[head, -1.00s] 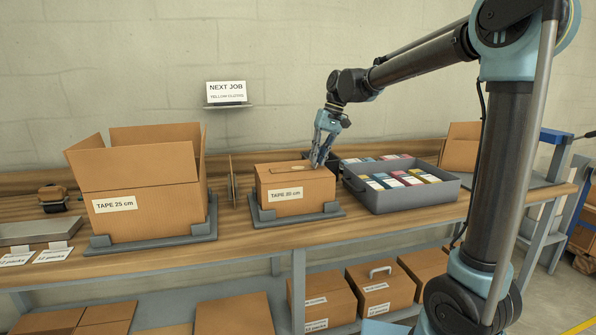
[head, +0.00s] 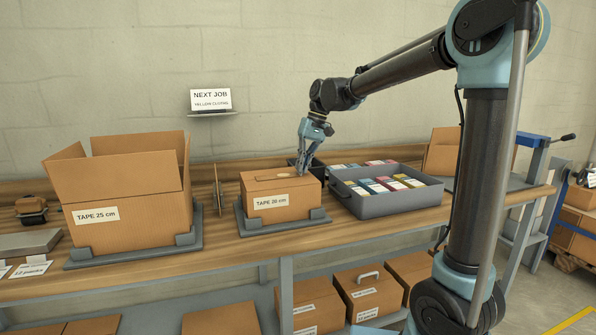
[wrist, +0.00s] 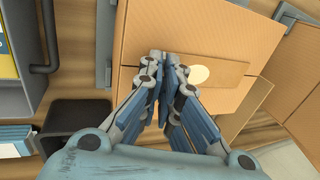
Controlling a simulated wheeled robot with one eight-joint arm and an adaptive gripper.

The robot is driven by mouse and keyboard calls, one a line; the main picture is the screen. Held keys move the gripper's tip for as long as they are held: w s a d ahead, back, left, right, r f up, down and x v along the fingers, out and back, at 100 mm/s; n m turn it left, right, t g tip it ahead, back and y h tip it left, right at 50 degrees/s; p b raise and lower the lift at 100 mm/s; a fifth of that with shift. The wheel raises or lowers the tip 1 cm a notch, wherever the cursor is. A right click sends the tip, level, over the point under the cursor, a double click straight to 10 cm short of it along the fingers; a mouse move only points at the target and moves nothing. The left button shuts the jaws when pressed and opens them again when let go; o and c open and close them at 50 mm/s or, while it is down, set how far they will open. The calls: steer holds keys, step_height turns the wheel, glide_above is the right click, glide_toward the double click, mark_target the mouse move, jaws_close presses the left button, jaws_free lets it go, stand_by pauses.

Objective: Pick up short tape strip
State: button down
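The closed cardboard box marked TAPE 20 cm (head: 290,208) stands in a grey corner holder on the bench. A thin tan strip (head: 272,178) lies along its top; it also shows in the wrist view (wrist: 228,73) with a pale oval at its near part. I cannot be sure that this is the short tape strip. My gripper (head: 302,174) points down at the right part of the box top, close to the strip's end. In the wrist view its fingertips (wrist: 167,62) are together, and I see nothing clearly held between them. Whether they touch the box top is hidden.
An open box marked TAPE 25 cm (head: 125,190) stands left, with an upright divider (head: 218,192) between the boxes. A grey tray (head: 385,205) of coloured packs is right. A small black bin (wrist: 72,112) stands close beside the box. A tape dispenser (head: 31,207) is far left.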

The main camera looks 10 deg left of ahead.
step_height(320, 180, up, 9)
steer(key=shift+r, duration=0.2)
stand_by(0.3)
steer(key=shift+c, duration=2.4)
jaws_free()
